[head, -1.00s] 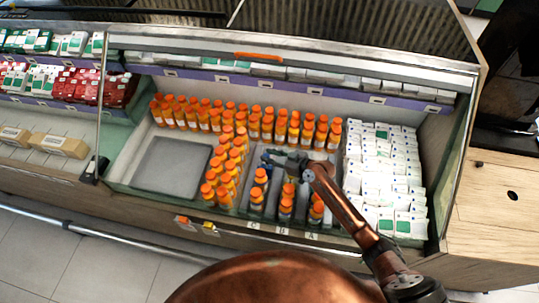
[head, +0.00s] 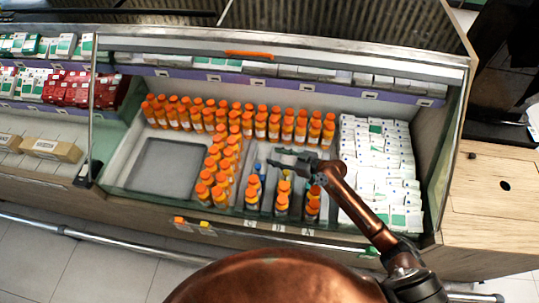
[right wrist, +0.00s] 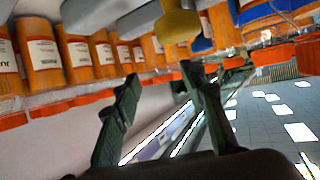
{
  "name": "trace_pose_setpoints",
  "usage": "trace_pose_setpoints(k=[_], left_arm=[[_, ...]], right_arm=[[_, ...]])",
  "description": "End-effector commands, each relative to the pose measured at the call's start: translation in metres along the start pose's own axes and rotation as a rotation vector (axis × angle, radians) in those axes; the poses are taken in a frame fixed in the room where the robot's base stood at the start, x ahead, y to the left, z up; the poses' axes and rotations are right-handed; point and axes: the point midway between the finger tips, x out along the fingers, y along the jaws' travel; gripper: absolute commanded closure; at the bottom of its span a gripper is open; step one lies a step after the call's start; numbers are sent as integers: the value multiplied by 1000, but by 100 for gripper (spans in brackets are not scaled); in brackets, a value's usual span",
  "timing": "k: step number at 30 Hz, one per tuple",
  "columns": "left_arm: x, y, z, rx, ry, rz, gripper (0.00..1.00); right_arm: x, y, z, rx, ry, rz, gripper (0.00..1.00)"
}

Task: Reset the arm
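My right gripper (head: 278,160) is over the middle of the refrigerated case, above the front lanes of orange-capped juice bottles (head: 282,201). It is empty, with its two fingers apart. The right wrist view shows the open fingers (right wrist: 158,88) with nothing between them and a row of orange bottles (right wrist: 75,55) beyond. My right arm reaches in from the lower right. My left gripper is not in view.
Rows of orange bottles (head: 210,116) stand along the back. A grey tray (head: 172,164) lies left and white cartons (head: 375,160) fill the right. The case's front edge (head: 200,216) and a wooden counter (head: 495,200) are near.

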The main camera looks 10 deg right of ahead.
Motion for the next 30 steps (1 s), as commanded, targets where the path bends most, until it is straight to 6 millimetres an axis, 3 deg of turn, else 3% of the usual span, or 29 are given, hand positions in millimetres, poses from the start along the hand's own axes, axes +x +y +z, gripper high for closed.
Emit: trace_pose_setpoints(k=[20,23,30], left_arm=[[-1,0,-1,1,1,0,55],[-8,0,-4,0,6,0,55],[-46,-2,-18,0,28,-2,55]], right_arm=[[-7,-1,-1,1,1,-2,61],[-11,-1,-11,-2,4,-1,61],[-30,0,-60,-16,20,5,61]])
